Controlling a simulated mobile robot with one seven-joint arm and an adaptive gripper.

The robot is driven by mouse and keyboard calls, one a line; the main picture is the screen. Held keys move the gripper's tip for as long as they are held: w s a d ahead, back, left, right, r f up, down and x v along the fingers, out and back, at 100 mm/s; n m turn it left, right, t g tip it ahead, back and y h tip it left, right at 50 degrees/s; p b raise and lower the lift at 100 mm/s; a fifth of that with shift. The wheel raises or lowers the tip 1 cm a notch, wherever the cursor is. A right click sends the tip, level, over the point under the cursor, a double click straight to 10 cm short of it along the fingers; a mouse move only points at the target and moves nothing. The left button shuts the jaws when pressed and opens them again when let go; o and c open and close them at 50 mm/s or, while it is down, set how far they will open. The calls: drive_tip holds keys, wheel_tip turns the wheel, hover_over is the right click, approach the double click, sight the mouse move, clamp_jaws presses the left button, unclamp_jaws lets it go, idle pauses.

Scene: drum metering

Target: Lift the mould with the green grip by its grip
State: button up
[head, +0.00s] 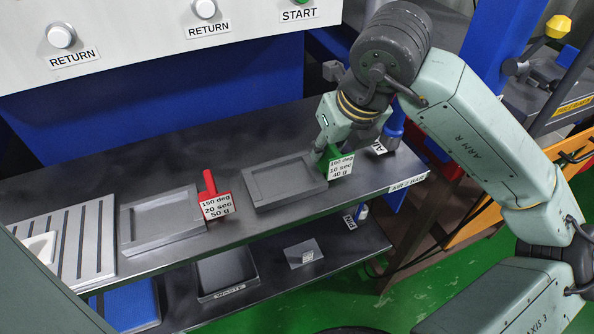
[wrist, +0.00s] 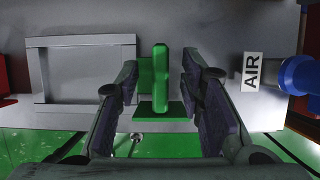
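The mould with the green grip (head: 284,181) is a flat grey frame on the upper dark shelf, right of the middle. Its green grip (wrist: 161,72) stands at its right end in the wrist view, with a green plate below it. A label reading 150 deg, 10 sec, 40 g hangs by the grip in the head view. My gripper (wrist: 159,90) is open, with one finger on each side of the grip and a visible gap on both sides. In the head view my gripper (head: 328,148) is at the grip and partly hides it.
A second grey mould (head: 160,222) with a red grip (head: 209,184) lies to the left, beside a slotted plate (head: 72,240). A blue AIR nozzle (wrist: 300,75) stands close right of my gripper. A waste bin (head: 226,272) and a small grey block (head: 302,252) are on the lower shelf.

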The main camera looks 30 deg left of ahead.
drive_tip(key=shift+f, duration=0.1)
clamp_jaws()
idle(0.4)
idle(0.5)
